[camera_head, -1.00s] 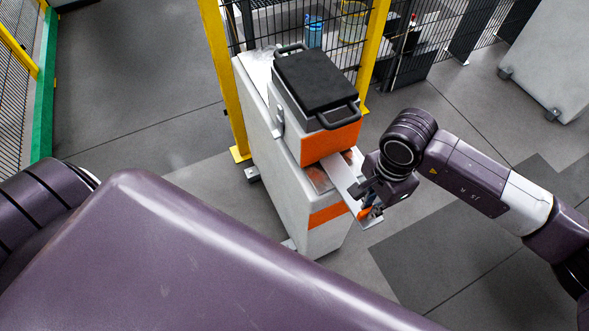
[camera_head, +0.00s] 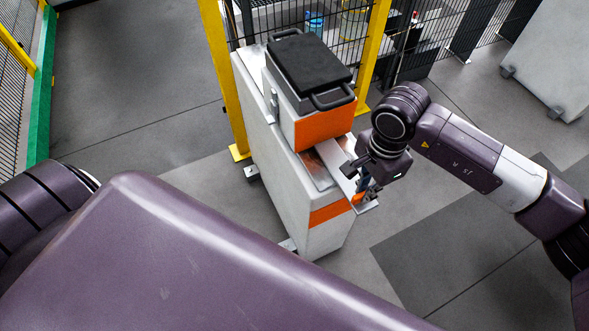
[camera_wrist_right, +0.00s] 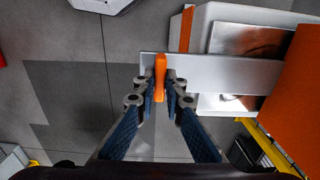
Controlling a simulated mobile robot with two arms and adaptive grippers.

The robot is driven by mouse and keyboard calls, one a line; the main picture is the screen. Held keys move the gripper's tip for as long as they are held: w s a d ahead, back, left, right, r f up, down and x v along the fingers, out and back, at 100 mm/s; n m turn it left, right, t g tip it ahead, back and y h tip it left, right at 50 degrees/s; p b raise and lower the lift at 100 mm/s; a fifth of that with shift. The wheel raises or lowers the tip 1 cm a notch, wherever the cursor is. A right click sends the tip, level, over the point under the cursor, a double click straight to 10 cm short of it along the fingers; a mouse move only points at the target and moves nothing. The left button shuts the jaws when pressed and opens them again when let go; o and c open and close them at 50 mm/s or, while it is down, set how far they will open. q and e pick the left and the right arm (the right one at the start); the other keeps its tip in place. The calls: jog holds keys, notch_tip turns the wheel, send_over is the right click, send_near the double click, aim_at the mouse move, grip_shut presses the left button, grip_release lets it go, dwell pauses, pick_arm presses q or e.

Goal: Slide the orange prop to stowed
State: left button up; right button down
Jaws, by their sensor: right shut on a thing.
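The orange prop (camera_wrist_right: 160,75) shows in the right wrist view as an upright orange grip on a flat silver bar (camera_wrist_right: 210,70). My right gripper (camera_wrist_right: 166,84) is shut on it, one fingertip on each side. In the head view the right gripper (camera_head: 362,192) hides most of the prop; a bit of orange (camera_head: 357,198) shows. The silver bar (camera_head: 335,163) runs from under the box with the orange front (camera_head: 325,126) out past the edge of the white cabinet (camera_head: 272,165). My left gripper is not in view.
The box carries a black lid with handles (camera_head: 310,70) and sits on the cabinet top. A yellow post (camera_head: 222,80) and black mesh fence stand close behind and beside it. Grey floor (camera_head: 420,200) is free at the right.

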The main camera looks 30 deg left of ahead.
jog(key=shift+w+a+b, duration=0.65)
jog(key=shift+a+b, duration=0.2)
jog(key=shift+b, duration=0.15)
jog(key=shift+w+a+b, duration=0.55)
jog(key=shift+a+b, duration=0.15)
jog(key=shift+w+a+b, duration=0.8)
jog(key=shift+a+b, duration=0.35)
jog(key=shift+w+a+b, duration=0.4)
jog(key=shift+a+b, duration=0.05)
jog(key=shift+a, duration=0.05)
